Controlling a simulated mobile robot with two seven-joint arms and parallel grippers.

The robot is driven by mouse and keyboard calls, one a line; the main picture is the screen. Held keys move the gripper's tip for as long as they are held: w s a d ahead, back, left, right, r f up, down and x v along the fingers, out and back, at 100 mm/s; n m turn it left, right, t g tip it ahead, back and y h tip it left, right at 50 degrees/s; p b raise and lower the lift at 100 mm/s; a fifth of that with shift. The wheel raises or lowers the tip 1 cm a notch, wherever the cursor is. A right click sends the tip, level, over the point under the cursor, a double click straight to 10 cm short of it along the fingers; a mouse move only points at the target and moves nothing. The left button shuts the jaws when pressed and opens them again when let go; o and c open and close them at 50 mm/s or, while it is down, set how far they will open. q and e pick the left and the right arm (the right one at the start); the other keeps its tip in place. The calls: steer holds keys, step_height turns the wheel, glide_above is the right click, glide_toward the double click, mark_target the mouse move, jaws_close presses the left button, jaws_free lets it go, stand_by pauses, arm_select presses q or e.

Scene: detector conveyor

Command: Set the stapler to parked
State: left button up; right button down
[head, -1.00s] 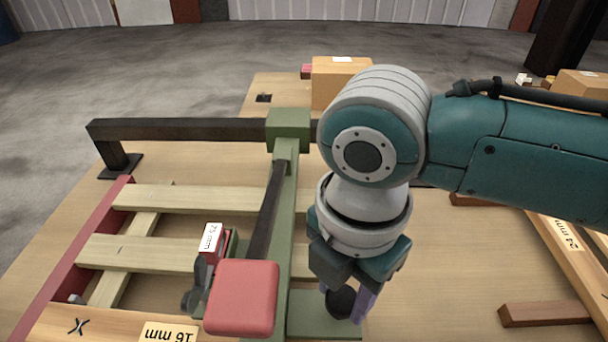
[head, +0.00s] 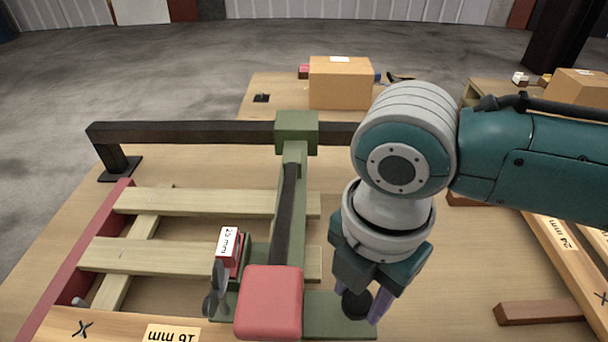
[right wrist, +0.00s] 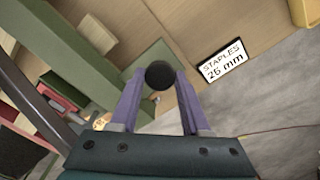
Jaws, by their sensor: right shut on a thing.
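The stapler (head: 292,210) is a green carriage and arm with a red block-shaped head (head: 269,302). It hangs on a dark horizontal rail (head: 190,132) and stands right of the middle of the wooden slats. A black round knob (head: 356,305) sits at its right, over the green plate. My right gripper (head: 367,305) is shut on this knob. In the right wrist view the knob (right wrist: 160,75) shows between the two purple fingers. A red magazine with a "mm" label (head: 228,243) is on the carriage's left side. My left gripper is out of view.
Wooden slats (head: 200,202) lie in a frame with a red left edge (head: 75,255). A cardboard box (head: 340,83) stands behind the rail. Boards with labels lie at the right (head: 570,240). A "STAPLES 26 mm" label (right wrist: 222,61) shows in the right wrist view.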

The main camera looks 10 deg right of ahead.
steer(key=s+d+p, duration=0.2)
steer(key=d, duration=0.6)
steer(key=s+d+p, duration=0.2)
steer(key=d, duration=0.6)
steer(key=shift+s+d, duration=0.4)
steer(key=shift+c, duration=2.3)
jaws_free()
steer(key=shift+d, duration=0.1)
steer(key=shift+o, duration=0.4)
steer(key=shift+r, duration=0.1)
step_height(320, 180, up, 10)
steer(key=p, duration=0.1)
